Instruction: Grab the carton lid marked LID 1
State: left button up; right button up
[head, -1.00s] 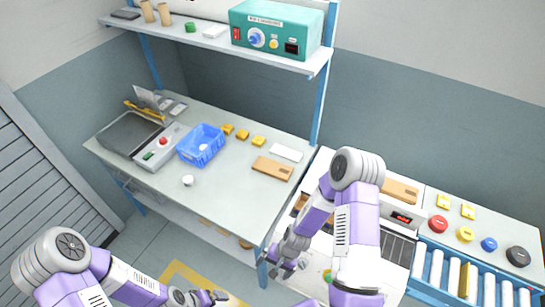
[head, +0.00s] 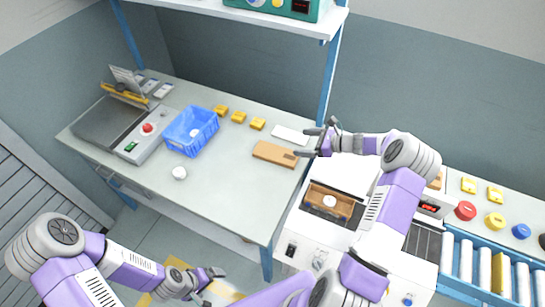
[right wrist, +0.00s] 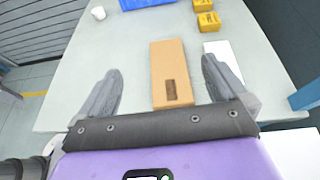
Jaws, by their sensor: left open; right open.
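A flat brown carton lid (head: 275,153) with a small dark mark lies on the grey bench near its right end. I cannot read its marking. It also shows in the right wrist view (right wrist: 169,65), lying between my finger lines and beyond them. My right gripper (head: 309,142) is open and empty, just right of the lid, fingers pointing left towards it and not touching it. A second brown piece (head: 437,180) at the right is mostly hidden behind my right arm. My left gripper (head: 212,287) is open and empty, low in front of the bench.
A white flat piece (head: 290,135) lies just behind the lid. Several yellow blocks (head: 238,117), a blue crate (head: 192,131) and a white cup (head: 179,173) stand further left. An open brown carton (head: 330,202) sits on the white machine. The bench in front of the lid is clear.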

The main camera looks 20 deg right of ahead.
jog(key=b, duration=0.7)
send_near(281, 154)
jog(key=shift+w+a+f, duration=0.1)
jog(key=shift+w, duration=0.2)
jog(key=shift+f, duration=0.2)
jog(key=shift+w+a+f, duration=0.15)
jog(key=shift+f, duration=0.05)
jog(key=x, duration=0.3)
jog(key=b+x, duration=0.1)
jog(key=x, duration=0.3)
jog(key=shift+a+r, duration=0.2)
jog(key=shift+a, duration=0.05)
pick_arm(q)
notch_tip(281, 154, down, 10)
jog(key=w, duration=0.1)
jog(key=shift+w+f, duration=0.15)
jog(key=shift+f, duration=0.1)
pick_arm(e)
jog(key=c, duration=0.7)
jog(key=shift+c, duration=0.2)
